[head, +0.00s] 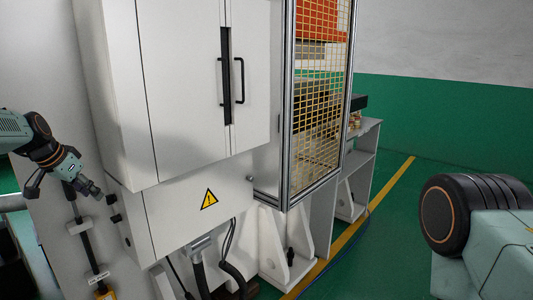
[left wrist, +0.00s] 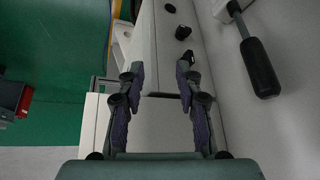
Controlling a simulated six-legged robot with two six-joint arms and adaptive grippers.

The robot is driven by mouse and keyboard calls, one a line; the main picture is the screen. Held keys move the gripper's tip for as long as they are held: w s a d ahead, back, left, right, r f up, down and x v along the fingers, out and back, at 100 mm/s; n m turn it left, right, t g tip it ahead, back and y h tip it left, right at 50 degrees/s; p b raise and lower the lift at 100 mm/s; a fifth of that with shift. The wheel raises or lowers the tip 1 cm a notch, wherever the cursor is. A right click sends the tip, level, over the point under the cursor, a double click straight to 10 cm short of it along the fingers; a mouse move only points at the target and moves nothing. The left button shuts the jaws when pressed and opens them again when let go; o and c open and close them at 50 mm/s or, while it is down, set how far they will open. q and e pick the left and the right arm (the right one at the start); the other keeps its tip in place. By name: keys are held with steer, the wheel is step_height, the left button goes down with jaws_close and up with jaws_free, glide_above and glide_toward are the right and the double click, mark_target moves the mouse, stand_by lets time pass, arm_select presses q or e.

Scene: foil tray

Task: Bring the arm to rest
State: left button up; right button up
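My left arm (head: 42,148) comes in from the left in the head view, beside the left side of a white machine cabinet. My left gripper (head: 51,190) hangs at its end. In the left wrist view the two fingers of the left gripper (left wrist: 161,82) stand apart with a clear gap and nothing between them. A link of my right arm (head: 490,235) fills the lower right of the head view. My right gripper is outside both views.
The white cabinet (head: 180,85) stands close by, with a yellow mesh guard (head: 320,110) on its right. A black-handled lever (left wrist: 259,66) and dark knobs (left wrist: 183,32) show near the left gripper. Green floor (head: 385,235) is clear at right.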

arm_select(q)
steer(key=s+d+f+n+b, duration=0.15)
steer(key=s+d+f, duration=0.35)
steer(key=f, duration=0.5)
steer(key=s+d+f+n+y+b, duration=0.15)
steer(key=s+d+f, duration=0.3)
steer(key=f, duration=0.55)
steer(key=s+d+f+n+b, duration=0.15)
steer(key=s+d+f, duration=0.35)
steer(key=f, duration=0.5)
steer(key=s+d+f+g+b, duration=0.2)
steer(key=s+d+f, duration=0.1)
steer(key=s, duration=0.9)
steer(key=s+d+f+g+b, duration=0.2)
steer(key=s+f, duration=0.4)
steer(key=s, duration=0.6)
steer(key=s+d+f+g+b, duration=0.1)
steer(key=s+d+f+b, duration=0.2)
steer(key=s, duration=0.9)
steer(key=shift+s+d+f+g, duration=0.3)
steer(key=shift+d+f+g, duration=0.1)
steer(key=shift+d+f, duration=0.6)
steer(key=shift+r+m+h, duration=0.1)
steer(key=shift+m+h, duration=0.15)
steer(key=shift+c, duration=0.3)
